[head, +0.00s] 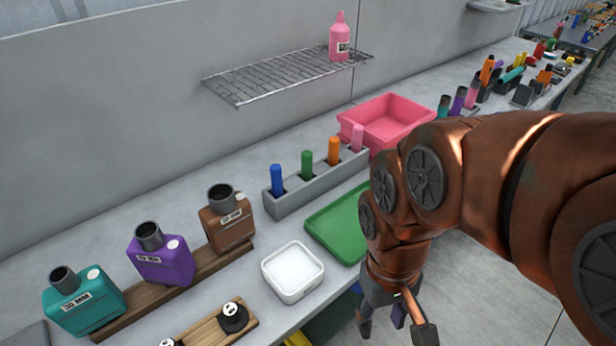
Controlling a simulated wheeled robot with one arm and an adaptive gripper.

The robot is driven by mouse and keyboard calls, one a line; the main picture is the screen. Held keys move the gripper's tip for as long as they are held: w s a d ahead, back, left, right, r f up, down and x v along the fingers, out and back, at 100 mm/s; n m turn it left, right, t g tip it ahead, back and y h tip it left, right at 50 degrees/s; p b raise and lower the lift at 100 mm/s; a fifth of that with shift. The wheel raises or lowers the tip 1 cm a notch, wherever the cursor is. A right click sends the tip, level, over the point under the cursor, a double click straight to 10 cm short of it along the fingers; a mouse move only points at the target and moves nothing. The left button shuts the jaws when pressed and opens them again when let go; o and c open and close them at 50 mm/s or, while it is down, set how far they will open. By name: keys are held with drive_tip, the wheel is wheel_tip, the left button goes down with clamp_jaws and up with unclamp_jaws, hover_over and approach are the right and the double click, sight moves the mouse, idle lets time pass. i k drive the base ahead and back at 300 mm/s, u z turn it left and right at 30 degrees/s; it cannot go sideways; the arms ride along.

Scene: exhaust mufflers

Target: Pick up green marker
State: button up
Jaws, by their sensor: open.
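The green marker (307,165) stands upright in a slot of a grey holder (322,189) on the bench. In the same holder stand a blue marker (277,180) to its left, and an orange marker (334,150) and a pink marker (358,138) to its right. The lower ends of the markers are hidden in the holder. My gripper (396,318) is open and empty, pointing down, at the lower right, near the bench's front edge. It is well apart from the green marker.
A green tray (335,222) lies in front of the holder, partly hidden by my arm. A pink bin (388,120) stands behind it. A white dish (292,270) and teal, purple and brown mufflers (163,258) stand to the left. A wire shelf (290,76) with a pink bottle (340,38) hangs above.

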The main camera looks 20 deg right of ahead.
sight(306, 156)
drive_tip(key=k, duration=0.3)
drive_tip(key=u, duration=1.35)
drive_tip(key=i, duration=0.6)
drive_tip(key=z, duration=0.95)
